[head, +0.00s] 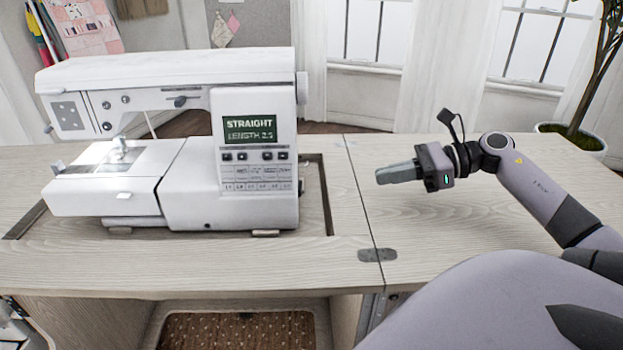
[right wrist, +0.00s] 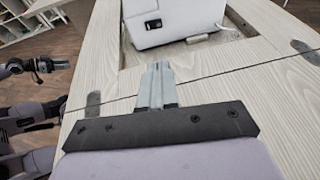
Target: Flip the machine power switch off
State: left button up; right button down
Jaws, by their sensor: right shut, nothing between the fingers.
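The white sewing machine (head: 180,85) stands in the recess of the cabinet top, and its screen (head: 250,130) is lit with "STRAIGHT LENGTH 2.5". In the right wrist view the machine's side (right wrist: 178,14) carries a small black power switch (right wrist: 153,24); its position is too small to read. The head view does not show the switch. My right gripper (head: 382,176) is shut and empty above the tabletop, right of the machine and apart from it. Its fingers (right wrist: 156,68) point at the machine's side below the switch.
The wooden cabinet top (head: 330,250) is clear between machine and right gripper. A recess edge surrounds the machine, and a hinge (head: 377,255) lies on the seam. A potted plant (head: 578,138) stands at the far right. An open compartment with a brown patterned floor is below.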

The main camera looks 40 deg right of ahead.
pick_arm(q)
jog(key=shift+s+d, duration=0.1)
pick_arm(e)
jog(key=shift+s, duration=0.1)
jog(key=shift+a, duration=0.1)
jog(key=shift+w+a+f, duration=0.1)
jog(key=shift+w+a, duration=0.1)
jog(key=shift+w, duration=0.1)
jog(key=b, duration=0.1)
send_near(301, 189)
jog(key=w+f, duration=0.1)
jog(key=d+f, duration=0.1)
jog(key=shift+w+f, duration=0.4)
pick_arm(q)
jog(key=shift+w+d+b, duration=0.4)
jog(key=shift+w+d, duration=0.05)
jog(key=shift+w, duration=0.05)
pick_arm(e)
jog(key=shift+r+x, duration=0.2)
jog(key=shift+x, duration=0.7)
jog(key=shift+r+x, duration=0.2)
jog(key=shift+x, duration=0.7)
jog(key=shift+r+x, duration=0.2)
jog(key=shift+x, duration=0.7)
jog(key=shift+w+a, duration=0.15)
